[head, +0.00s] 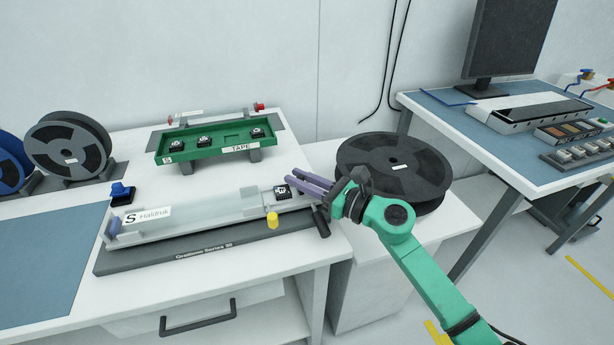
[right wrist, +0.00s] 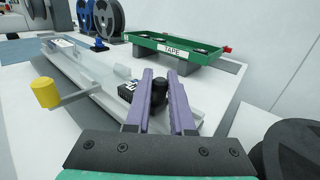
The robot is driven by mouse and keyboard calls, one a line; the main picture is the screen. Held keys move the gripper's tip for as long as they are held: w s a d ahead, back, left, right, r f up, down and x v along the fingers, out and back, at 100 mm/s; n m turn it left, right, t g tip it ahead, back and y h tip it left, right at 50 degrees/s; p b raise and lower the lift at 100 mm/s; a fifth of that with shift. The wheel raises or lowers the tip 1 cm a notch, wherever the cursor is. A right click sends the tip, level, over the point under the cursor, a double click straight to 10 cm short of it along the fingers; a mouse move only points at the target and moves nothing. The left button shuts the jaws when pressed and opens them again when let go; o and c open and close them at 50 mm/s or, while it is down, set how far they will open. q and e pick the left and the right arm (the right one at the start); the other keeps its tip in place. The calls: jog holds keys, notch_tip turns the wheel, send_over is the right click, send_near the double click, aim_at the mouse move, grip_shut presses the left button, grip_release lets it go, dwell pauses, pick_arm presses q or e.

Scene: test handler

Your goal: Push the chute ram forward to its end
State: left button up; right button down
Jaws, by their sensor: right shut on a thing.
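The clear-walled chute (head: 215,209) lies along the grey base of the test handler on the white bench. A black chip (head: 283,190) with a white mark sits in its right part; it also shows in the right wrist view (right wrist: 127,89). My right gripper (head: 305,185) is at the chute's right end. In the right wrist view its purple fingers are shut on a dark round knob (right wrist: 160,92), which seems to be the chute ram's handle. The chip is just beyond the fingers. The rest of the ram is hidden by the fingers. My left gripper is out of view.
A yellow knob (head: 272,219) sticks out at the chute's front. A green tray (head: 205,141) with several chips stands behind it. A big black reel (head: 395,165) is at the right. A blue knob (head: 122,191) is near the chute's left end.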

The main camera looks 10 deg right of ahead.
jog(key=c, duration=0.8)
grip_release()
jog(key=shift+o, duration=0.2)
jog(key=shift+d, duration=0.1)
jog(key=shift+s+d+f, duration=0.15)
jog(key=shift+s+d, duration=0.05)
jog(key=shift+s, duration=0.05)
jog(key=b+v, duration=0.4)
jog(key=v, duration=0.9)
jog(key=shift+s+d, duration=0.25)
jog(key=shift+s, duration=0.05)
